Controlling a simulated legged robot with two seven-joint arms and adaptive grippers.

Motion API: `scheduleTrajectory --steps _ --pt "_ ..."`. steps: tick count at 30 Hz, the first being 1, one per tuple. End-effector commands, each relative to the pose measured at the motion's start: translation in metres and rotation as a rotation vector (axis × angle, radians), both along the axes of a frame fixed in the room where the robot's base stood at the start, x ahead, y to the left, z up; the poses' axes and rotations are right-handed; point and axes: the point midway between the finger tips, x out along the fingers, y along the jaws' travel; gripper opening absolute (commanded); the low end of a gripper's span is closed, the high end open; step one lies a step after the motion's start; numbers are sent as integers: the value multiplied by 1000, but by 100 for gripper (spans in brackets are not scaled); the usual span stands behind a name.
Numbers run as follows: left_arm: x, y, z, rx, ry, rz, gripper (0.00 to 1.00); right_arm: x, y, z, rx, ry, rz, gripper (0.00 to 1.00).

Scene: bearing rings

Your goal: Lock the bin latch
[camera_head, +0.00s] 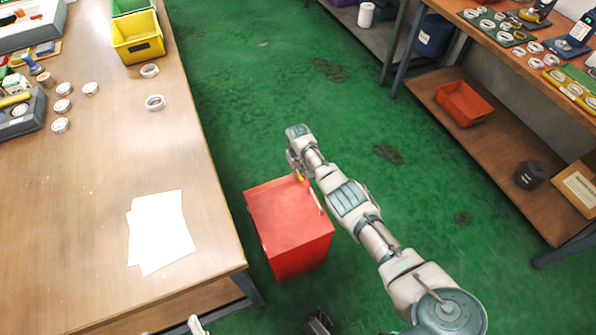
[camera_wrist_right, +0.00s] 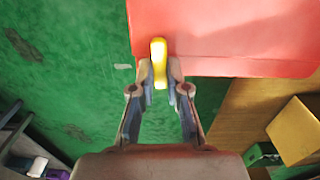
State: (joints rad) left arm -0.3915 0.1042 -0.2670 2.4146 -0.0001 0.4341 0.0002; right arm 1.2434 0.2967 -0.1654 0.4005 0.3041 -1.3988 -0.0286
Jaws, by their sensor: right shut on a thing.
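The red bin (camera_head: 290,222) with a closed red top stands on the green floor beside the workbench. Its red body also fills the upper right of the right wrist view (camera_wrist_right: 230,30). A yellow latch lever (camera_wrist_right: 158,62) sits at the bin's edge; it shows as a small yellow spot in the head view (camera_head: 299,176). My right gripper (camera_wrist_right: 160,76) is shut on the lever, one finger on each side of it. In the head view my right gripper (camera_head: 296,168) is at the bin's far edge, partly hidden by its own wrist.
The wooden workbench (camera_head: 100,190) runs along the left, close to the bin, with white papers (camera_head: 160,232), rings and a yellow tray (camera_head: 138,40). A shelved bench (camera_head: 510,140) stands at the right with an orange tray (camera_head: 463,103).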

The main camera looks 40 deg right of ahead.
Motion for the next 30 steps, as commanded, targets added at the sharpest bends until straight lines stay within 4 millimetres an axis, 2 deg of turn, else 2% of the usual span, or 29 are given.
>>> scheduleTrajectory --steps 9,21,22,24,30 --pt "1 0 -1 2 7 -1 92 -1 -1 -2 -4 2 -68 0" --pt "1 0 -1 3 10 1 92 -1 0 -2 -2 2 -73 0" --pt "1 0 -1 3 10 1 92 -1 0 -2 -2 2 -73 22" --pt "1 0 -1 3 10 1 92 -1 0 -2 -2 2 -72 39" --pt "1 0 -1 4 9 1 92 0 0 -1 0 0 -71 40"
